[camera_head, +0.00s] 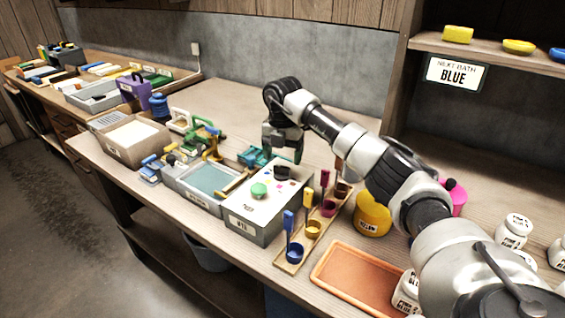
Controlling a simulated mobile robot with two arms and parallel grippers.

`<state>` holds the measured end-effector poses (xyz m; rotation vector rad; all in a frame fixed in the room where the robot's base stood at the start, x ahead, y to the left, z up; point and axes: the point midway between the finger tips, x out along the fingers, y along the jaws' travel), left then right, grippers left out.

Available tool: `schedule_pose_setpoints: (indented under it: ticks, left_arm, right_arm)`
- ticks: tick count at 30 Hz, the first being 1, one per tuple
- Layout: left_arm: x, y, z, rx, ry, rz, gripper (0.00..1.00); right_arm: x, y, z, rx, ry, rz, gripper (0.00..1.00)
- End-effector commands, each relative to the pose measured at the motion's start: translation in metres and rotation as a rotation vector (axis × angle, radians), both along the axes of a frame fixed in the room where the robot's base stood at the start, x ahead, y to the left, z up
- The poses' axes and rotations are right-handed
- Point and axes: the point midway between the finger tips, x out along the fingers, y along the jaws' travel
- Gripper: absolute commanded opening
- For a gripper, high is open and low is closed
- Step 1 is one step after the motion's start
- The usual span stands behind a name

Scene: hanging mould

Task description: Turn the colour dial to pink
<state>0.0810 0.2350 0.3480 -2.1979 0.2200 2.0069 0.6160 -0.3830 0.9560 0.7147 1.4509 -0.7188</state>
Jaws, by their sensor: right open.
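A grey box with a white top (278,208) stands at the front middle of the bench in the head view. A round green knob (259,190) sits on its top, near small markings too fine to read. A small dark part (282,172) is behind it on the same top; I cannot tell which is the colour dial or what it is set to. My right gripper (284,156) points down over the back of the box, behind the green knob and apart from it. It is open, and its fingertips are partly hard to make out. My left gripper is out of view.
A wooden rack (294,255) with several coloured scoops and cups stands right of the box. An orange tray (350,285) and a yellow pot (372,214) are beyond it. A blue-filled basin (205,180) is left. A shelf sign (457,74) reads "NEXT BATH BLUE".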

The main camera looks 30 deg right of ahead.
Motion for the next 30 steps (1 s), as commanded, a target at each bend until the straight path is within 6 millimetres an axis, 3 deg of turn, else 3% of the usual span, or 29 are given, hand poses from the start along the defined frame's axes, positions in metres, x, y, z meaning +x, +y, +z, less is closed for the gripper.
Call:
schedule_pose_setpoints:
  ticks: [6,17,26,30]
  left_arm:
    - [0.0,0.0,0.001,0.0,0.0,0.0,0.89]
    - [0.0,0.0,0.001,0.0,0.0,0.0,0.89]
    - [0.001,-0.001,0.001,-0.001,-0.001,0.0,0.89]
    - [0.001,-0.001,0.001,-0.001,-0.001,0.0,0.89]
  right_arm:
    - [0.0,0.001,-0.026,0.003,0.0,0.002,0.74]
    - [0.0,0.001,-0.03,0.003,-0.002,0.002,0.74]
    - [0.0,0.001,-0.03,0.003,-0.002,0.002,0.28]
    - [0.0,0.001,-0.03,0.003,-0.002,0.005,0.25]
